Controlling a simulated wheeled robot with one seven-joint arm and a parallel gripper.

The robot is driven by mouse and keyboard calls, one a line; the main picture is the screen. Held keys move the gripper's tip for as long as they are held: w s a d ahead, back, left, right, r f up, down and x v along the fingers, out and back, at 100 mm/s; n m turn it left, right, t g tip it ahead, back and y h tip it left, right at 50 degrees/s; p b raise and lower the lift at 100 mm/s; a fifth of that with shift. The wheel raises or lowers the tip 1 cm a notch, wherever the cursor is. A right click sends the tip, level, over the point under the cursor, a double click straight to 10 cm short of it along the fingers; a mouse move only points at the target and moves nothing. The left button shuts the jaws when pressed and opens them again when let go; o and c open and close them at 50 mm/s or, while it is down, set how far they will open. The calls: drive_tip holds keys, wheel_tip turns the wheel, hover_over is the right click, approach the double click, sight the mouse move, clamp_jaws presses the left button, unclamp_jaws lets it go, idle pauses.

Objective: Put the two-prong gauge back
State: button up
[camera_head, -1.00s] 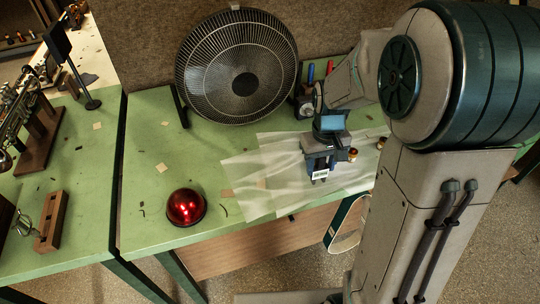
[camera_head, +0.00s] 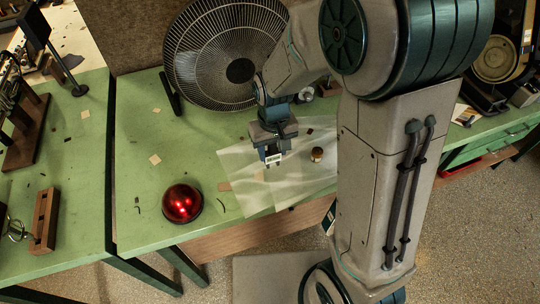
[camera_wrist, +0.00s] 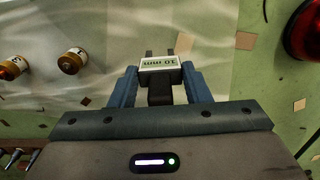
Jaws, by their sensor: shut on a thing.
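In the head view, my gripper (camera_head: 271,150) holds the gauge (camera_head: 273,158) over the pale translucent sheet on the green bench. The prongs point down towards the sheet; their gap from it is hard to tell. A slotted wooden block (camera_head: 44,220) stands on the bench at the left.
A red dome (camera_head: 182,203) sits left of the sheet (camera_head: 235,165). A large fan (camera_head: 225,55) stands behind. A brass cylinder (camera_head: 317,154) is right of my gripper; two cylinders show in the wrist view (camera_wrist: 72,60). Bench between dome and wooden block is mostly clear.

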sight(271, 161)
drive_tip(key=shift+a+f, duration=0.15)
drive_tip(key=shift+a, duration=0.1)
drive_tip(key=shift+f+p, duration=0.4)
drive_tip(key=shift+f, duration=1.6)
drive_tip(key=shift+f, duration=0.2)
drive_tip(key=o, duration=1)
drive_tip(key=shift+o, duration=0.2)
drive_tip(key=shift+r, duration=0.1)
